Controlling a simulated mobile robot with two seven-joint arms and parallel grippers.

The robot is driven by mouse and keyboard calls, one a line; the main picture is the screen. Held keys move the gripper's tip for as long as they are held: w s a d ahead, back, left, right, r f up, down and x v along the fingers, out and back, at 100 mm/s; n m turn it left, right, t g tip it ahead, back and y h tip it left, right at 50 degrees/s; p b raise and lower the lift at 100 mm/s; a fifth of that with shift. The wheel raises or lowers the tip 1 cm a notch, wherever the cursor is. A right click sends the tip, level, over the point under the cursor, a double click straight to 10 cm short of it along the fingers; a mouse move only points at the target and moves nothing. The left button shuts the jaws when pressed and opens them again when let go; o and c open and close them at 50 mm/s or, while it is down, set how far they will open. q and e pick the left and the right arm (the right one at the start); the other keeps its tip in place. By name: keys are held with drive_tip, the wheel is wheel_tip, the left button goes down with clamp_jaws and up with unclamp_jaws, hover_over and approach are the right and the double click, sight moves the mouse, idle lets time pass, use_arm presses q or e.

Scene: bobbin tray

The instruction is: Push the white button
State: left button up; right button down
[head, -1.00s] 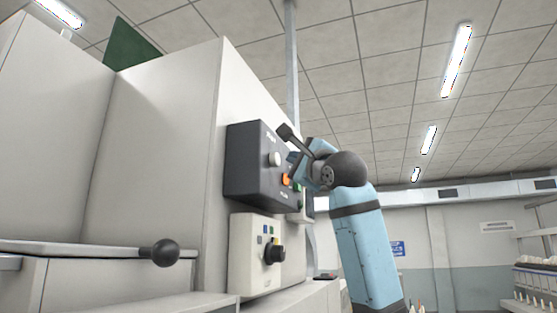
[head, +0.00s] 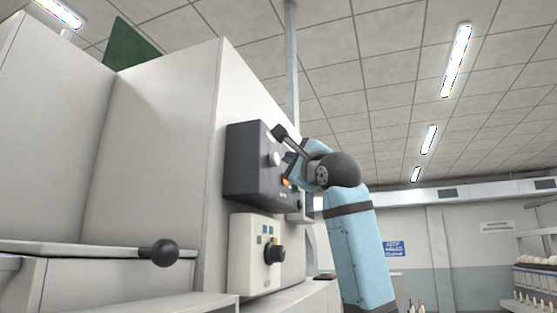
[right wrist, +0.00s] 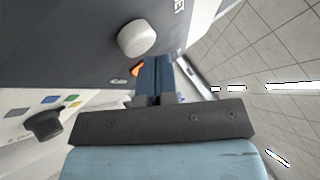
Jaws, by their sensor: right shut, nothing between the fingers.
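The white button (head: 275,159) is a round pale knob on the dark control box (head: 248,180), high on the side of the light machine. In the right wrist view the white button (right wrist: 137,38) stands out from the dark panel, just left of and beyond the fingertips. My right gripper (head: 289,157) is close to the box, right beside the button, and partly hidden by its own wrist. In the right wrist view its blue fingers (right wrist: 157,60) are together and empty. A gap seems to show between them and the button. My left gripper is not in view.
An orange button (head: 286,182) sits below the white one, partly hidden by my arm. A cream box (head: 243,254) with a black knob (head: 274,253) is underneath. A black ball-ended lever (head: 162,253) sticks out at lower left. Open room lies to the right.

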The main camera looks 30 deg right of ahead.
drive_tip(key=shift+w+a, duration=0.35)
idle(0.5)
idle(0.4)
drive_tip(key=shift+s+d+b, duration=0.35)
drive_tip(key=shift+s+d, duration=0.2)
drive_tip(key=shift+s, duration=0.1)
drive_tip(key=s+d+b, duration=0.1)
drive_tip(key=s+d, duration=0.2)
drive_tip(key=shift+s+d, duration=0.15)
drive_tip(key=shift+s, duration=0.25)
idle(0.8)
